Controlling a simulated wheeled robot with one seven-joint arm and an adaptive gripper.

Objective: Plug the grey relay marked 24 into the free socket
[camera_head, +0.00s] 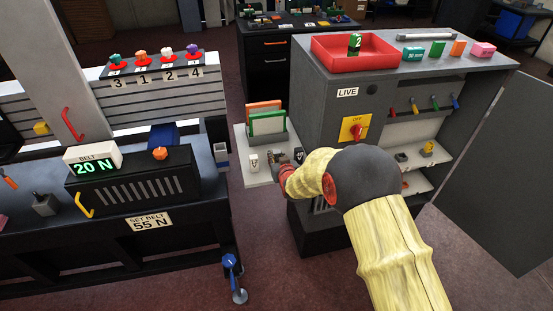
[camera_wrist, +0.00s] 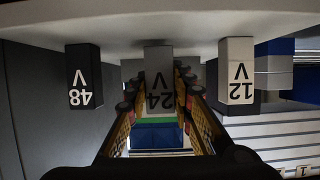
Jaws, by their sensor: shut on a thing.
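The grey relay marked 24 V (camera_wrist: 159,62) is between the two fingers of my gripper (camera_wrist: 160,92) in the wrist view, which shows it upside down. The fingers are shut on its sides, and it still appears to be at the light side shelf (camera_head: 262,180). In the head view my gripper (camera_head: 284,165) is at that shelf and mostly hides the relay. A white 12 V relay (camera_wrist: 236,75) and a black 48 V relay (camera_wrist: 83,76) stand apart on either side. I cannot make out the free socket; my arm covers part of the open cabinet.
A holder with green and orange cards (camera_head: 267,122) stands behind the relays. The belt bench (camera_head: 130,220) is at left.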

